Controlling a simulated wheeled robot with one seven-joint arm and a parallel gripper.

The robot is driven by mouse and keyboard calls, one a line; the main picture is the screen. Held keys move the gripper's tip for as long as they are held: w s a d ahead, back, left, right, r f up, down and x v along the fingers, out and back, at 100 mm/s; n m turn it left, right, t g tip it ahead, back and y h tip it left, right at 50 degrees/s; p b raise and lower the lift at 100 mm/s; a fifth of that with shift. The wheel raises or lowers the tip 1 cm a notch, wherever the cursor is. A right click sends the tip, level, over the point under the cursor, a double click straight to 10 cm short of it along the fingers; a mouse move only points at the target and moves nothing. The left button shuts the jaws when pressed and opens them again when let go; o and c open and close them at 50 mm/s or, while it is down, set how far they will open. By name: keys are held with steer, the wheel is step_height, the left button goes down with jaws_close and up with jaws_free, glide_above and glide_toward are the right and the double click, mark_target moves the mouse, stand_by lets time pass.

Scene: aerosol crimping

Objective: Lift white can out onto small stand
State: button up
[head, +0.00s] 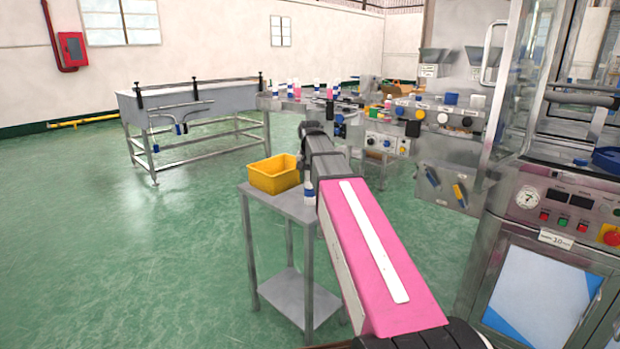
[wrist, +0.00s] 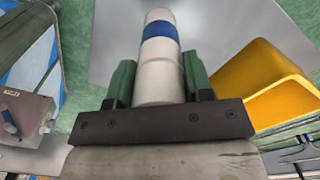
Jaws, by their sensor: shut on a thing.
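The white can (wrist: 158,80) with a blue band stands between the two green fingers of my gripper (wrist: 159,68) in the wrist view. The gripper is shut on it. In the head view the can (head: 309,191) shows at the right edge of the small stand (head: 285,205), partly behind my arm, which hides the gripper. The grey top of the stand (wrist: 250,30) lies behind the can in the wrist view. I cannot tell whether the can's base touches the stand.
A yellow bin (head: 274,173) sits on the stand's far left part; it is right of the can in the wrist view (wrist: 262,85). The crimping machine (head: 545,215) stands at right. A conveyor (head: 330,101) behind carries several white, blue and pink cans. Floor at left is clear.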

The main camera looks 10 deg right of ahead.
steer(key=shift+f, duration=0.2)
steer(key=o, duration=1.3)
step_height(320, 180, up, 11)
steer(key=shift+f, duration=0.1)
